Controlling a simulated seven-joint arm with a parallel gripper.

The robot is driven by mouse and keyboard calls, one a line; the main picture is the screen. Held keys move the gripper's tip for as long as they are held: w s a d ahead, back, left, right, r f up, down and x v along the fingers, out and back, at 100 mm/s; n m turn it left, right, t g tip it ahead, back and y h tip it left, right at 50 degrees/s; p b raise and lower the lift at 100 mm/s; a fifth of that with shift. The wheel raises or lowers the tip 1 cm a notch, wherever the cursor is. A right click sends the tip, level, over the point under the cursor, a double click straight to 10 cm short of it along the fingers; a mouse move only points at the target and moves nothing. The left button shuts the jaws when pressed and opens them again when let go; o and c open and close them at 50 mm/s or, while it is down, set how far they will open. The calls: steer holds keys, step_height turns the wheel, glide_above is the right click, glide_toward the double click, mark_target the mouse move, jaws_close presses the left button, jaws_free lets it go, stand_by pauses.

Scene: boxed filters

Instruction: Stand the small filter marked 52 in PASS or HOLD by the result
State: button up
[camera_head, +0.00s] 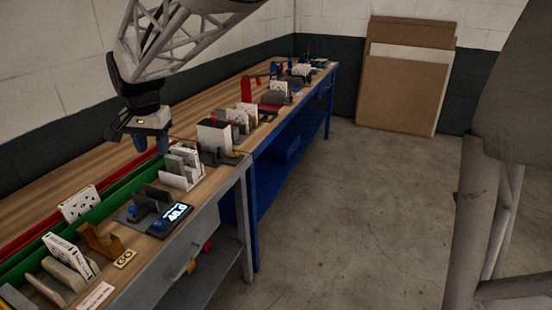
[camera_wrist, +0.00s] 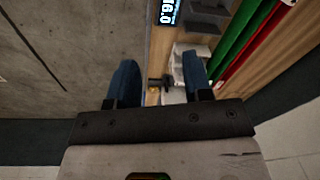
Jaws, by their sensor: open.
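My gripper (camera_head: 148,140) hangs open and empty above the bench, left of a rack with several white boxed filters (camera_head: 182,166). In the wrist view its blue fingers (camera_wrist: 160,85) are spread, with white box edges (camera_wrist: 177,98) on the bench below and between them. Another white filter (camera_head: 78,203) stands by the green and red strips, and one more leans in a grey holder (camera_head: 60,281) at the front left. A meter (camera_head: 172,219) shows lit digits, partly cut off in the wrist view (camera_wrist: 167,13). I cannot read a 52 or the words PASS or HOLD.
A white label (camera_head: 95,297) is on the bench's front edge. A blue bench (camera_head: 310,119) with more boxes continues behind.

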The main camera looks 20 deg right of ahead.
steer(key=s+d+n, duration=0.3)
steer(key=s+d, duration=1)
steer(key=s, duration=0.3)
steer(key=s+d+f+n, duration=0.1)
steer(key=s+d+f, duration=0.2)
steer(key=s, duration=0.5)
steer(key=s+d+f+n+t, duration=0.1)
steer(key=s+d+f, duration=0.3)
steer(key=s, duration=0.4)
steer(key=shift+s+d+h, duration=0.3)
steer(key=shift+s, duration=0.05)
